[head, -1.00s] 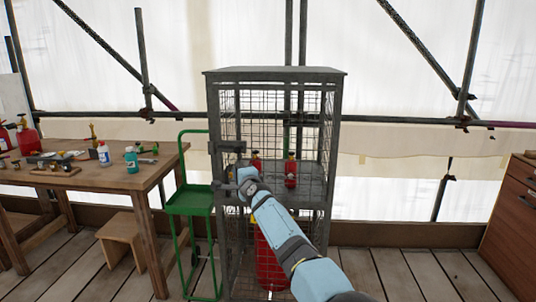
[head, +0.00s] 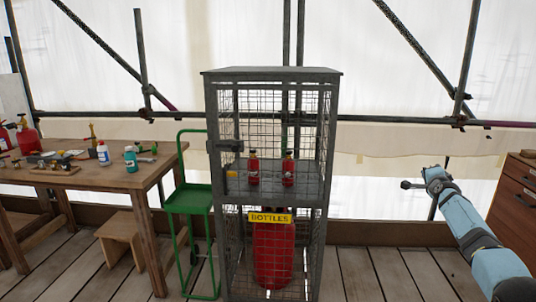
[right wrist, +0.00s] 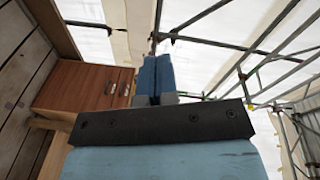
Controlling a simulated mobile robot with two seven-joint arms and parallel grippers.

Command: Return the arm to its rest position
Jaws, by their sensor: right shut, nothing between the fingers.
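My right arm comes in from the lower right in the head view. Its gripper (head: 412,184) is in the air right of the cage, clear of it, and points away from me. In the right wrist view the two blue fingers (right wrist: 155,80) are together with nothing between them. The wire cage cabinet (head: 325,185) stands in the middle with its mesh front closed. Two small red bottles (head: 270,172) stand on its upper shelf. A large red cylinder (head: 273,255) stands in the lower part, under a yellow "BOTTLES" label (head: 270,217). My left gripper is not in view.
A wooden table (head: 100,178) with tools, bottles and red containers stands at the left. A green hand truck (head: 188,200) stands between table and cage. A wooden drawer cabinet (head: 515,205) is at the right edge, close to my right arm. The floor between cage and cabinet is clear.

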